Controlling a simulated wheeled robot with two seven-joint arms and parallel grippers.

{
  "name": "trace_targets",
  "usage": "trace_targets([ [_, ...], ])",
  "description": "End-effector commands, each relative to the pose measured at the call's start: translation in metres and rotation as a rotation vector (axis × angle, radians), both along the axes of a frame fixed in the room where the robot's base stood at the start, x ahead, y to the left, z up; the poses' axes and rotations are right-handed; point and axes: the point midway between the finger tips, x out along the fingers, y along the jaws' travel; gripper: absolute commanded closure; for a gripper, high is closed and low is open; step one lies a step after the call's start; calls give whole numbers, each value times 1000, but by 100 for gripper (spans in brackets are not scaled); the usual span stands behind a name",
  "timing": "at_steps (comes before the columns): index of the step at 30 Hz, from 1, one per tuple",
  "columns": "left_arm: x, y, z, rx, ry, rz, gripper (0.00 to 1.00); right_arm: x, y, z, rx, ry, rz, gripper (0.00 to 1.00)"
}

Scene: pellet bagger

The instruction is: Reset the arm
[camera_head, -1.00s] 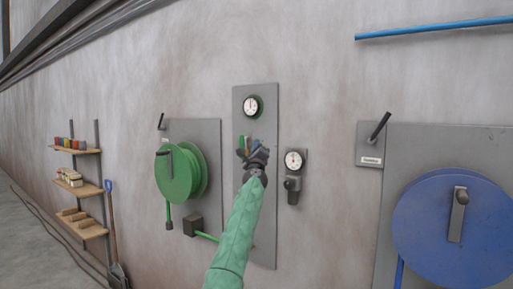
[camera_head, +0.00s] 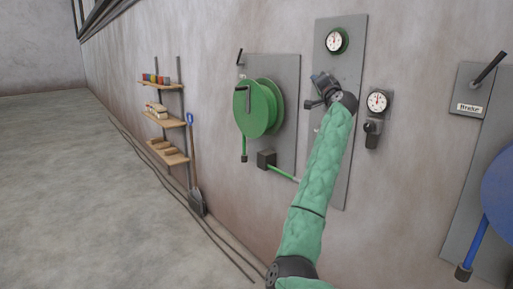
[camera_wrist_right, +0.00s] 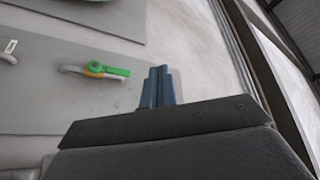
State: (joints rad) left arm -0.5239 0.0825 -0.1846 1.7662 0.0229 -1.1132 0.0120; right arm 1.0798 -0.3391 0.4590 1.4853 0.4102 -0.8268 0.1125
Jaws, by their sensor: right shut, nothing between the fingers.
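My right arm, in a green sleeve, reaches up in the head view. Its dark gripper (camera_head: 321,83) is in front of the tall grey panel (camera_head: 340,185), below the green-rimmed gauge (camera_head: 335,41). In the right wrist view its blue fingers (camera_wrist_right: 157,86) are together and empty. A valve with a green handle (camera_wrist_right: 112,71) and an orange part sits on a grey plate to the left of the fingers, apart from them in the picture. My left gripper is in neither view.
A green reel (camera_head: 256,108) is mounted left of the arm. A second gauge (camera_head: 378,101) and a blue wheel (camera_head: 499,200) are to the right. Shelves (camera_head: 165,120) and a shovel (camera_head: 195,170) stand along the wall. The floor (camera_head: 70,200) at left is open.

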Motion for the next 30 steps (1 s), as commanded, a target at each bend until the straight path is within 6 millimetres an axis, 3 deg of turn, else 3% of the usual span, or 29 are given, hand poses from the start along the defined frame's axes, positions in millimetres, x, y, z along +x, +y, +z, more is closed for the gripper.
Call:
trace_targets([
  [8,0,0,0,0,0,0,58,-9,8,-103,-275,153,-37,100],
  [17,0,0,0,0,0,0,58,-35,17,-260,-546,357,-47,100],
  [23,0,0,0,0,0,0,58,-66,22,-365,-682,482,-31,100],
  [30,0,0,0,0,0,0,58,-116,30,-487,-814,617,4,100],
])
